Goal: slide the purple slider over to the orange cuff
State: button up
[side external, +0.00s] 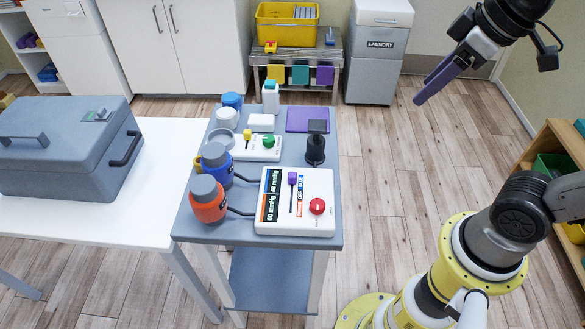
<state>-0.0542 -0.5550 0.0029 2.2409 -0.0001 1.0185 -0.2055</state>
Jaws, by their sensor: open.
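The purple slider (292,178) sits at the upper end of a dark straight slot on a white control box (270,222). A small coloured label beside the slot appears to have blue at its upper end and red-orange at its lower end. The orange cuff (208,206), a grey-capped cylinder, stands left of the box, with a dark hose running to the box. My gripper (420,99) is open and empty, high to the right of the table and well apart from the slider. Its two fingers overlap in this view.
A blue cuff (217,171) stands behind the orange one. The box has a red knob (317,206). Behind it are a black post (315,150), a second white box (257,150) with yellow and green knobs, and a purple mat (307,119).

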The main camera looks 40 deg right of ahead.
jog(key=w+a+n+g, duration=0.1)
jog(key=w+a+n, duration=0.15)
jog(key=w, duration=0.35)
jog(key=n+g, duration=0.4)
send_over(292, 174)
notch_tip(292, 174, down, 10)
jog(key=r, duration=0.1)
jog(key=shift+m, duration=0.25)
notch_tip(292, 174, down, 14)
jog(key=shift+r, duration=0.1)
grip_shut()
